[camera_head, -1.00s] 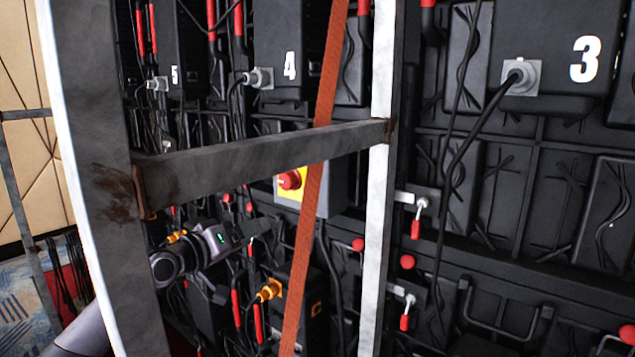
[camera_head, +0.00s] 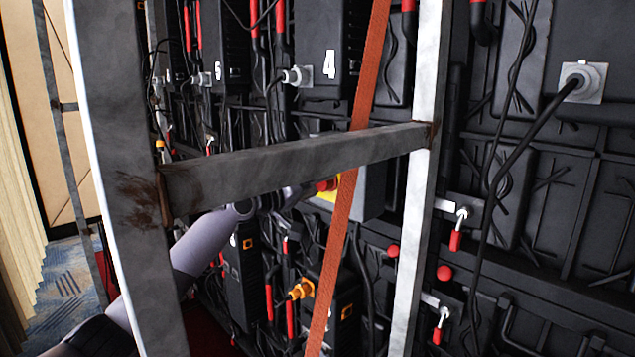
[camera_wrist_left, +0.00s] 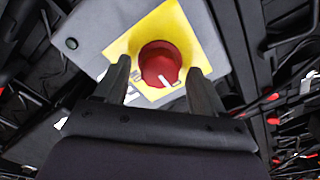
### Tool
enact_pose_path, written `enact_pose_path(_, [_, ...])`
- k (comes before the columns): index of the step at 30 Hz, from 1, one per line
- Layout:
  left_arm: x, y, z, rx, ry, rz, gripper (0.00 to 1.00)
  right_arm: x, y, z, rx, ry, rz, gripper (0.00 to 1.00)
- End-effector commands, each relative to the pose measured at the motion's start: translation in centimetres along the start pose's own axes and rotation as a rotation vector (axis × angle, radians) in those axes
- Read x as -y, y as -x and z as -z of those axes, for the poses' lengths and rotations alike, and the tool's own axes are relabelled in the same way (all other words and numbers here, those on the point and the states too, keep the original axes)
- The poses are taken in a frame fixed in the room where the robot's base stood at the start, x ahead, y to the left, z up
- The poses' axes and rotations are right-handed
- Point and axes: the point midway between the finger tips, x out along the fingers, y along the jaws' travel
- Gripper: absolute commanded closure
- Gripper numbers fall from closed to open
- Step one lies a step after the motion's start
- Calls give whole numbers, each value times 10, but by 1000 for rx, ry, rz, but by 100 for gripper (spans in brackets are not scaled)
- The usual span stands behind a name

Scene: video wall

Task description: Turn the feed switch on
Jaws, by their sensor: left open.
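The feed switch is a red round knob (camera_wrist_left: 160,63) on a yellow plate (camera_wrist_left: 118,44) on a grey box (camera_wrist_left: 88,25). In the left wrist view its white mark points to the lower right. In the head view the red knob (camera_head: 323,185) shows only partly, beneath the crossbar and left of the orange strap. My left gripper (camera_wrist_left: 158,72) is open, with one finger on each side of the knob; contact is not clear. In the head view this gripper (camera_head: 292,194) is mostly hidden behind the crossbar. My right gripper is not in view.
A grey metal frame with a crossbar (camera_head: 290,158) and upright (camera_head: 410,240) stands before the wall. An orange strap (camera_head: 338,230) crosses it diagonally. Black panels with cables, red-handled latches (camera_head: 456,238) and an orange plug (camera_head: 301,289) crowd the area behind.

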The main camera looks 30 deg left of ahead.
Motion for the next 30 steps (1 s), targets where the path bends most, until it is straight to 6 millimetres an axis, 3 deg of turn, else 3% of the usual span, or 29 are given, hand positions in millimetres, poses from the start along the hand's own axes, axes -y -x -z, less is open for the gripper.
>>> enact_pose_path(12, [0,-7,0,1,-1,0,30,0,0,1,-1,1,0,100])
enact_pose_path(13, [0,-7,0,1,-1,0,33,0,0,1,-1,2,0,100])
enact_pose_path(18, [0,-6,0,0,-1,0,87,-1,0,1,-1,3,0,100])
enact_pose_path(30, [1,-6,-2,0,-61,0,86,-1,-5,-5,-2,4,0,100])
